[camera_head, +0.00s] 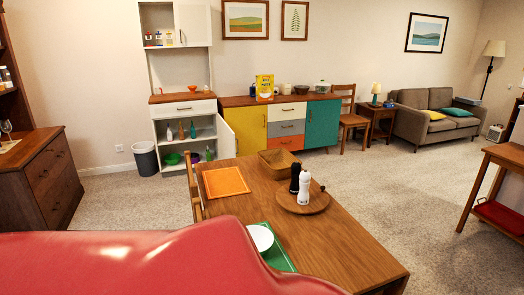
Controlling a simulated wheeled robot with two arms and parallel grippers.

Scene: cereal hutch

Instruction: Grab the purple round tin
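A small purple item (195,158) shows on the lowest shelf of the white hutch (184,106) at the back. It is too small and partly hidden to tell whether it is a round tin. A green bowl (172,159) is to its left and a green bottle (209,154) to its right. Neither of my grippers is in view.
The hutch's lower right door (225,138) stands open. A wooden table (345,240) with an orange mat (225,182), a wooden tray and a round board (318,203) is between me and the hutch. A grey bin (145,158) stands left of the hutch.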

